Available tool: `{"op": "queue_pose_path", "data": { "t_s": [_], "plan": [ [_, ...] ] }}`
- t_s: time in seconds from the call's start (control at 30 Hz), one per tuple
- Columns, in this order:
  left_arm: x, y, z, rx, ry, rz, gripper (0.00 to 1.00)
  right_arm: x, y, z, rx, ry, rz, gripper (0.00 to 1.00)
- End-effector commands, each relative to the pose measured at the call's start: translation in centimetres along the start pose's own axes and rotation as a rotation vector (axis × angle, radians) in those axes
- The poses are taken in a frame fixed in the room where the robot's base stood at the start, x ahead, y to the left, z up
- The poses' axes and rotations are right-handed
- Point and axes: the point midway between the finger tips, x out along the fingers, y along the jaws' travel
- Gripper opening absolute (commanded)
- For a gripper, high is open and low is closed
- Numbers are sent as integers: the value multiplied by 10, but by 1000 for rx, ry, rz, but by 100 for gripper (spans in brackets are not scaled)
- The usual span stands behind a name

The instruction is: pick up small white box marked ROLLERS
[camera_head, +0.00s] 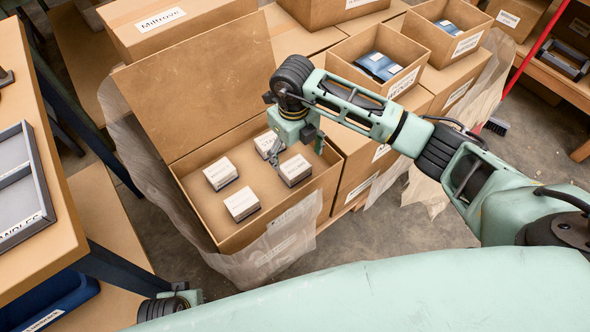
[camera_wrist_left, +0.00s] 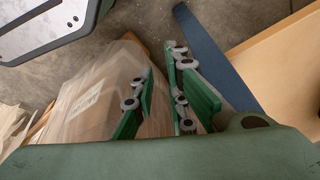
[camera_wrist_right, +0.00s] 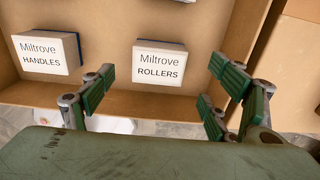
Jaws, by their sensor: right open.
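The small white box marked ROLLERS (camera_wrist_right: 160,66) lies in an open carton, label up and readable in the right wrist view. In the head view it appears to be the small box (camera_head: 295,169) nearest the carton's right wall; that label is too small to read. My right gripper (camera_head: 297,157) is open and empty above it. In the right wrist view the fingers (camera_wrist_right: 160,76) stand on either side of it, apart from it. My left gripper (camera_wrist_left: 160,72) is empty, its fingers a little apart, low beside the wrapped carton.
The open carton (camera_head: 188,197) also holds a white box marked HANDLES (camera_wrist_right: 46,53) and other similar white boxes. Its raised flap (camera_head: 200,75) stands at the back left. Cartons (camera_head: 375,150) crowd its right side. A table (camera_head: 40,130) stands at the left.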

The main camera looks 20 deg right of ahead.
Motion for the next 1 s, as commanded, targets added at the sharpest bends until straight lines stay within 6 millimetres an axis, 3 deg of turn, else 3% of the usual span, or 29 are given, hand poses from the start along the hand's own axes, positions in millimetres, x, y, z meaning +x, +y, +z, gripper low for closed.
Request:
{"op": "queue_pose_path", "data": {
  "t_s": [0.4, 0.7, 1.0],
  "plan": [
    [-27, -2, -12, -3, 17, -3, 13, 55, 1, -5, -1, -1, 4, 80],
    [-30, -2, -13, -3, 16, -3, 13, 58, 1, -5, -2, -2, 4, 80],
    [-30, -2, -13, -3, 16, -3, 13, 58, 1, -5, -2, -2, 4, 53]
  ]
}}
